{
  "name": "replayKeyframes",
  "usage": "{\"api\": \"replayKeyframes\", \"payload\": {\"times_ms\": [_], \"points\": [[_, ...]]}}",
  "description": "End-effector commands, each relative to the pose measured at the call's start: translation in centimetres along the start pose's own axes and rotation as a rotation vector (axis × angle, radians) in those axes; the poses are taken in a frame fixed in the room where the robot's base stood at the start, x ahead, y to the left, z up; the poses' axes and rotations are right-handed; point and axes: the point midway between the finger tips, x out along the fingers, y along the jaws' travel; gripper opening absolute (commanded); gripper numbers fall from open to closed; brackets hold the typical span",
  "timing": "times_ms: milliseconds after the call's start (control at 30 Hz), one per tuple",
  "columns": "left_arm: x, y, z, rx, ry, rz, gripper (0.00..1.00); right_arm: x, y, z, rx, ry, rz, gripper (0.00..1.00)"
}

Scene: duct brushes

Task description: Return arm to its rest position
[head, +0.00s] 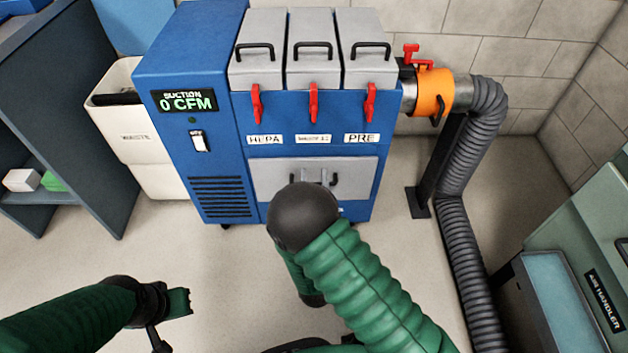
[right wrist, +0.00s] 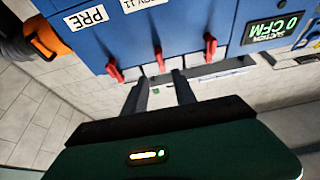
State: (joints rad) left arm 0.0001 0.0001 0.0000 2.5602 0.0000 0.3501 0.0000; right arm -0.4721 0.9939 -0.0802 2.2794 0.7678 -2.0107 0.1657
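My right arm, with green ribbed sleeve (head: 365,280) and black rounded joint (head: 303,215), reaches up in front of the blue suction unit (head: 222,120). In the head view the joint hides most of the right gripper (head: 327,178), near the unit's grey lower panel (head: 275,178). In the right wrist view the right gripper (right wrist: 158,92) has its two fingers apart with nothing between them, facing the unit. My left arm comes in at the lower left. Its gripper (head: 176,302) is over bare floor, and its fingers are too unclear to judge.
The unit's display (head: 187,101) reads 0 CFM. Red latches (head: 314,102) stick out of its front. An orange collar (head: 432,92) joins a grey hose (head: 466,210) running down the right. A white bin (head: 135,140), dark shelf (head: 75,120) and air handler (head: 590,240) stand around. Floor lies open at left.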

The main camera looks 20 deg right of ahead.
Motion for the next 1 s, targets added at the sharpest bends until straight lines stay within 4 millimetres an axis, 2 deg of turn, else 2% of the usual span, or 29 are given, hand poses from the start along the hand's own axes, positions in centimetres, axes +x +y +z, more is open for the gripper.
{"api": "replayKeyframes", "payload": {"times_ms": [433,567,700,767,867,1000], "points": [[0.0,0.0,0.0,0.0,0.0,0.0,0.0,0.0,0.0,0.0,0.0,-0.001,0.001,0.33],[-0.1,0.0,0.0,0.0,0.0,0.0,0.0,1.1,0.6,1.0,0.027,-0.091,0.018,0.33],[-0.1,0.0,0.0,0.0,0.0,0.0,0.0,2.6,1.3,4.5,0.099,-0.402,0.028,0.33],[-0.1,0.0,0.0,0.0,0.0,0.0,0.0,2.3,1.3,5.9,0.123,-0.567,0.01,0.33],[-0.1,0.0,-0.1,0.0,0.0,0.0,0.0,0.1,1.2,7.2,0.134,-0.836,-0.047,0.33],[-0.2,0.0,-0.1,0.0,0.0,0.0,0.0,-5.0,2.0,6.9,0.089,-1.159,-0.144,0.33]]}}
